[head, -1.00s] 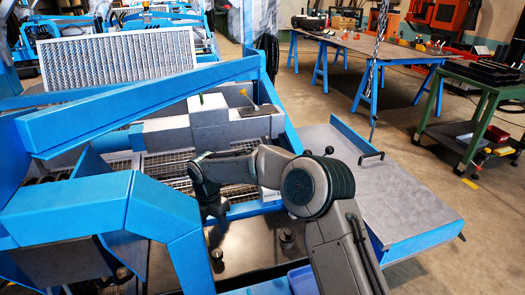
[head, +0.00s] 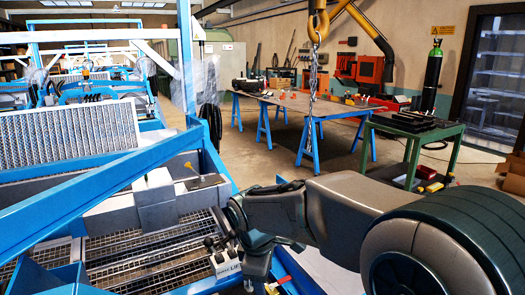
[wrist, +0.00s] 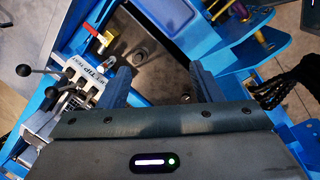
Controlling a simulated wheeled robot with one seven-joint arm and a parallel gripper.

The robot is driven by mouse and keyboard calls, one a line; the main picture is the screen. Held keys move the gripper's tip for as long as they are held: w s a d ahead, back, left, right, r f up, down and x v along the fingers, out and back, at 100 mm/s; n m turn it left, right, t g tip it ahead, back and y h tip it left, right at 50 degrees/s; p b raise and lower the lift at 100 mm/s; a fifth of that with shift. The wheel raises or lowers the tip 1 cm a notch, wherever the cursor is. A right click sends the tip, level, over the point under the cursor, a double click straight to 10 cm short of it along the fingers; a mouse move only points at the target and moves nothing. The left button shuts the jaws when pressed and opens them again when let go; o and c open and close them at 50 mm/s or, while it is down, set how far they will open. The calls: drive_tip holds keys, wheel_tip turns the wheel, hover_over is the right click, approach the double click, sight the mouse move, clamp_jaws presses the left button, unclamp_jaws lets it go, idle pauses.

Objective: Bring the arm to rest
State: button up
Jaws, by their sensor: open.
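My gripper (wrist: 158,88) shows in the wrist view with its two blue-grey fingers spread apart. It is open, and nothing sits between the fingers. Below it in that view is a dark metal surface (wrist: 158,45) inside a blue frame. In the head view my arm reaches in from the lower right, over the right side of the blue sieve machine (head: 120,165). The fingers are not clear in the head view.
A lever block (wrist: 75,105) with black-knobbed handles is left of my gripper in the wrist view. A yellow-handled tool (head: 200,178) stands on the sieve machine. A hook and chain (head: 318,35) hang ahead. Blue-legged tables (head: 300,108) and a green bench (head: 415,135) stand beyond.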

drive_tip(key=s+d+r+m+p, duration=0.2)
drive_tip(key=s+d+r+m, duration=0.1)
drive_tip(key=s+d+m, duration=0.4)
drive_tip(key=s+d+r+m+t+y+p, duration=0.1)
drive_tip(key=s+d+r+m+p, duration=0.1)
drive_tip(key=s+d+m, duration=0.5)
drive_tip(key=shift+s+d+r+m+p, duration=0.35)
drive_tip(key=shift+s+r+m, duration=0.15)
drive_tip(key=shift+s+m, duration=0.45)
